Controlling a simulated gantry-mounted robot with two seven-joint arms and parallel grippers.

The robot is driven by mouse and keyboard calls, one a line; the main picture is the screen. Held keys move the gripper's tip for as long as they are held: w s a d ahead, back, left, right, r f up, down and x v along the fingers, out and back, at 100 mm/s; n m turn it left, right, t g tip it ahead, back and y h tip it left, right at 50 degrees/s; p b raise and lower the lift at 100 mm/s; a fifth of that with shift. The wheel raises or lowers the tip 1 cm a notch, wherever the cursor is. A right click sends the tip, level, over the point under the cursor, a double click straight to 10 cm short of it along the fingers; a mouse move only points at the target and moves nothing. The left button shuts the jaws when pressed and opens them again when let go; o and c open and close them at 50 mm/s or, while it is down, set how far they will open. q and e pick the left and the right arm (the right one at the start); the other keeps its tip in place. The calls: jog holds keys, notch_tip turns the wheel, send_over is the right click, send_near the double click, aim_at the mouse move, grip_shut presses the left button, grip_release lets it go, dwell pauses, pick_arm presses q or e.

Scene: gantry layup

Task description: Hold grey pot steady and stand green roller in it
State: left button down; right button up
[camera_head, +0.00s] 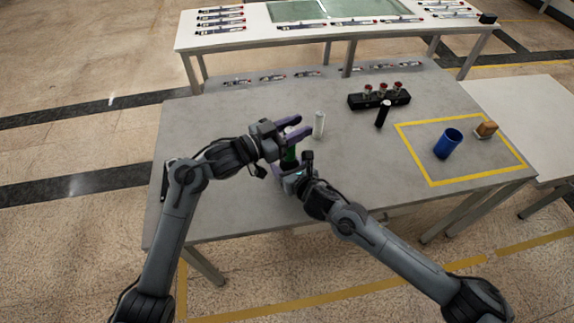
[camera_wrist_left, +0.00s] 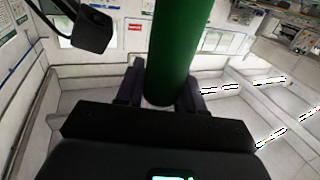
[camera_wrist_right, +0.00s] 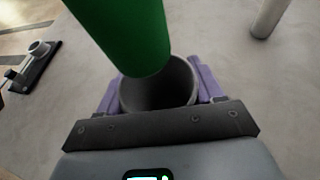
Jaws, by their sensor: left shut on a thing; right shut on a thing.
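The green roller (camera_head: 290,154) is held by my left gripper (camera_head: 296,128). It rises between the fingers in the left wrist view (camera_wrist_left: 180,50). My right gripper (camera_wrist_right: 158,88) is shut on the grey pot (camera_wrist_right: 152,94), with its purple fingers on either side of the wall. In the right wrist view the roller's lower end (camera_wrist_right: 140,45) shows over the far part of the pot's open mouth. It looks above the rim and slightly tilted. The visible pot interior is empty. The pot is mostly hidden in the head view.
A white cylinder (camera_head: 319,124) stands right of my grippers. A black cylinder (camera_head: 383,114) stands before a black rack (camera_head: 362,101) with several red-topped items. The table's middle is clear.

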pick_arm(q)
jog(key=shift+f, duration=1.6)
jog(key=c, duration=0.8)
grip_release()
jog(key=shift+o, duration=0.9)
jog(key=shift+s, duration=0.1)
jog(key=v, duration=1.2)
jog(key=shift+a, duration=0.1)
pick_arm(e)
jog(key=o, duration=1.1)
